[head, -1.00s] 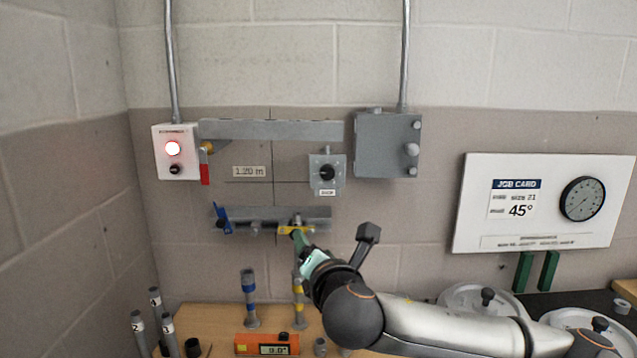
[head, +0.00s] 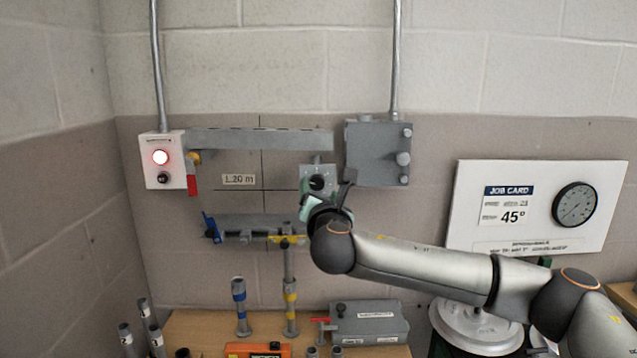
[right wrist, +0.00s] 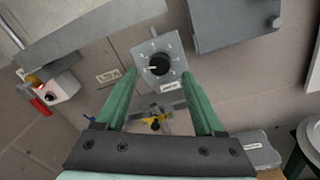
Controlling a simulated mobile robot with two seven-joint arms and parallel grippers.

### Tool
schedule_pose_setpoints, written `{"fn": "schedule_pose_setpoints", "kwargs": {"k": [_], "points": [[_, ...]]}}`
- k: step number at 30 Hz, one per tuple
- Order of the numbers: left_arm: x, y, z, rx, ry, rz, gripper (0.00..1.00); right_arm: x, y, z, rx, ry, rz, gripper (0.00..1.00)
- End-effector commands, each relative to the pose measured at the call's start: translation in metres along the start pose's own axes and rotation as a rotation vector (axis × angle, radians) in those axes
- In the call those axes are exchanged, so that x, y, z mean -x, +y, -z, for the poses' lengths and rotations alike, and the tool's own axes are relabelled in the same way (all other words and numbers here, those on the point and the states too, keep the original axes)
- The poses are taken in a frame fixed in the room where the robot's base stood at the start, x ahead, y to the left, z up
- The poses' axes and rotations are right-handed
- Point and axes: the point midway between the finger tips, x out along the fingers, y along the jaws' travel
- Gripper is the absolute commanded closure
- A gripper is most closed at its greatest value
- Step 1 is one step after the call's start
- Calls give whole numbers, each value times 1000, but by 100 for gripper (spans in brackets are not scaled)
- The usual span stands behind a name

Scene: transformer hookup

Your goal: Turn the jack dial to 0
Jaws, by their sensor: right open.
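The jack dial is a black round knob (head: 316,183) on a small grey wall box (head: 331,172). In the right wrist view the knob (right wrist: 159,64) carries a white pointer mark towards the left, slightly down. The scale marks around it are too small to read. My right gripper (right wrist: 160,76) is open and empty, its two green fingers apart on either side of the box's lower part, with the knob just beyond and between the tips. In the head view my right gripper (head: 313,200) covers the box's lower part. Contact cannot be told. My left gripper is not in view.
A larger grey box (head: 378,153) is close on the right, and a grey rail (head: 262,139) runs above left. A lower rail (head: 250,222) has a blue lever (head: 211,228) and a yellow clamp (head: 287,240). The white switch box (head: 162,178) has a lit red lamp.

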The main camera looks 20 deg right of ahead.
Motion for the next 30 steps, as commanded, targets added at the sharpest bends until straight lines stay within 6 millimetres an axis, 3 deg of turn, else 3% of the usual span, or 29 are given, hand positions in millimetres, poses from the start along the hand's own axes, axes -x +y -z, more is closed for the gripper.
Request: {"fn": "schedule_pose_setpoints", "kwargs": {"k": [9,20,30], "points": [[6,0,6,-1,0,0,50,-31,1,-1,-1,-2,-1,30],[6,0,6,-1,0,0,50,-34,0,0,-1,-1,-1,30],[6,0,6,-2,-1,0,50,-34,0,0,-1,-1,-1,66]]}}
